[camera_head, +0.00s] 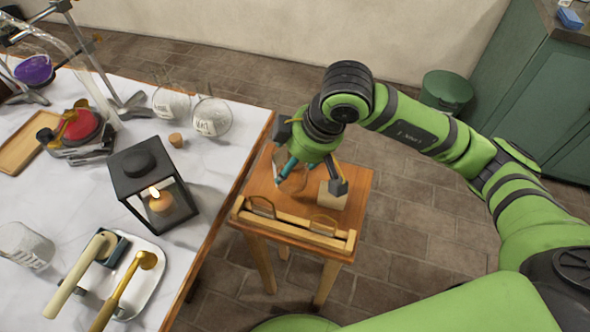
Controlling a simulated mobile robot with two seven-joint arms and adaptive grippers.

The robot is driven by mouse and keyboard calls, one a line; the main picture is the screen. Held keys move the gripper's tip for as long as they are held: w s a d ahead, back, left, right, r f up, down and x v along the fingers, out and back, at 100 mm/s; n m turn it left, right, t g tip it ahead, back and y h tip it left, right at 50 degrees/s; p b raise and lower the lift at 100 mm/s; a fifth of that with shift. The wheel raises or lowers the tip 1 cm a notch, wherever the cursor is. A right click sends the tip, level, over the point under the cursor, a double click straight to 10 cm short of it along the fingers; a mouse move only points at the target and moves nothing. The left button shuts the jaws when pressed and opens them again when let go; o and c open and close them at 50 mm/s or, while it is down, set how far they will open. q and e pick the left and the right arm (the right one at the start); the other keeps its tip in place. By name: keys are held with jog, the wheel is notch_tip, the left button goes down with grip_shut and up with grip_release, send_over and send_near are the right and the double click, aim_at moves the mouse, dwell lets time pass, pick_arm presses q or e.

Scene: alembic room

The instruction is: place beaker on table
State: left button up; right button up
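My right gripper (310,183) is low over a small wooden table (353,190). Its two fingers are spread apart, one with a teal part at the left and a dark one at the right. A faint clear outline, perhaps a glass beaker (296,178), shows below the gripper by the left finger; the arm partly hides it, and I cannot tell if it touches the finger. My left gripper is not in view.
A pale block (331,196) and a wooden rack (294,230) occupy the small table. The marble table holds two labelled flasks (171,101) (211,116), a cork (176,140), a black candle lantern (152,187) and a white tray (143,285) with tools. A green bin (446,92) stands behind.

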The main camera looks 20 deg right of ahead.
jog(key=shift+f, duration=2.1)
jog(key=shift+f, duration=0.15)
jog(key=o, duration=1.2)
jog(key=shift+c, duration=0.2)
